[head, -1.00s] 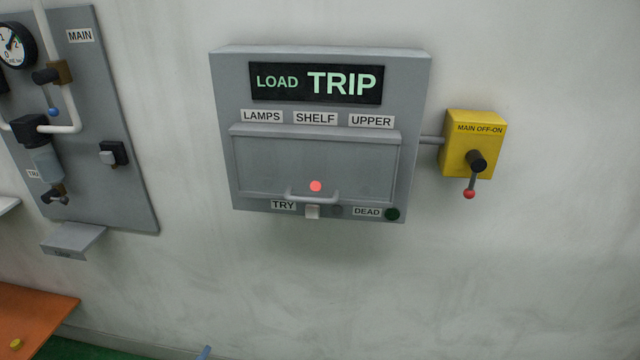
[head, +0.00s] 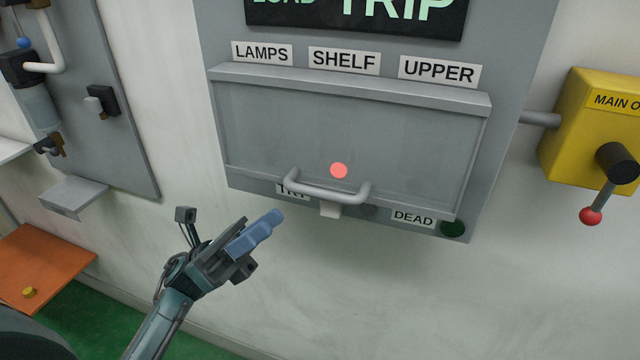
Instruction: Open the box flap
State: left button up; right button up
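The box flap (head: 270,130) is a grey, see-through-looking panel on the front of the grey wall box. It lies shut against the box, below a ledge along its top. A grey bar handle (head: 328,194) stands out from its lower edge. A round red light (head: 339,170) shows on or through the flap just above the handle. My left gripper (head: 272,220), with blue fingers, is below and left of the handle, apart from it. Its fingers overlap from this angle, so their gap is hidden. Nothing shows held in it. My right gripper is out of view.
A white TRY button (head: 330,210) sits partly behind the handle, and a dark green button (head: 453,228) is at lower right. A yellow switch box (head: 585,125) with a red-tipped lever is at right. A grey panel (head: 80,90) with pipes and a small shelf (head: 72,196) is at left.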

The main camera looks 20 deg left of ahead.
aim_at(316, 188)
pick_arm(q)
jog(key=p+x, duration=0.3)
jog(key=x, duration=0.7)
jog(key=shift+d, duration=0.1)
grip_shut()
